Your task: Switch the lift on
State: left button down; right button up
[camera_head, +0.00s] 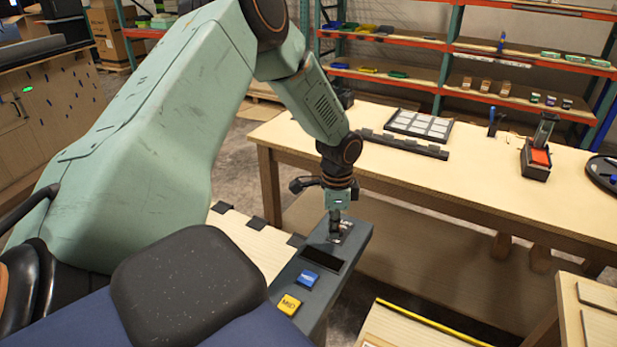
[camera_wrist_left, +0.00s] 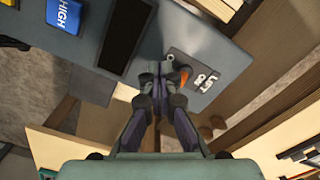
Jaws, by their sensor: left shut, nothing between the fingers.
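The dark grey console (camera_head: 357,238) stands in front of my left arm, and its surface also shows in the left wrist view (camera_wrist_left: 222,42). It carries a blue button (camera_head: 308,278), marked HIGH in the wrist view (camera_wrist_left: 66,15), a yellow button marked MID (camera_head: 289,304) and a dark recessed panel (camera_head: 322,261). At its far end is a small metal switch plate (camera_wrist_left: 203,78) with an orange part (camera_wrist_left: 184,76) beside the fingers. My left gripper (camera_head: 335,236) is shut and empty, pointing down at this end. Its fingertips (camera_wrist_left: 158,76) partly hide the switch area; contact is unclear. My right gripper is out of view.
A wooden workbench (camera_head: 390,170) stands behind the console, with a tray of pale tiles (camera_head: 420,125) and a red-topped device (camera_head: 539,158) on it. Shelves (camera_head: 400,72) with small coloured items line the back. A yellow-edged board (camera_head: 430,325) lies at front right.

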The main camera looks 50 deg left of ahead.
pick_arm(q)
jog(key=shift+r, duration=0.1)
jog(key=shift+a, duration=0.1)
jog(key=shift+w+a+b, duration=0.1)
jog(key=shift+w+b, duration=0.4)
jog(key=shift+w, duration=0.05)
jog(key=shift+w+a, duration=0.1)
jog(key=shift+w, duration=0.15)
jog(key=shift+w+b, duration=0.15)
jog(key=shift+b, duration=0.15)
notch_tip(320, 180, up, 7)
jog(key=p, duration=0.8)
jog(key=shift+s, duration=0.45)
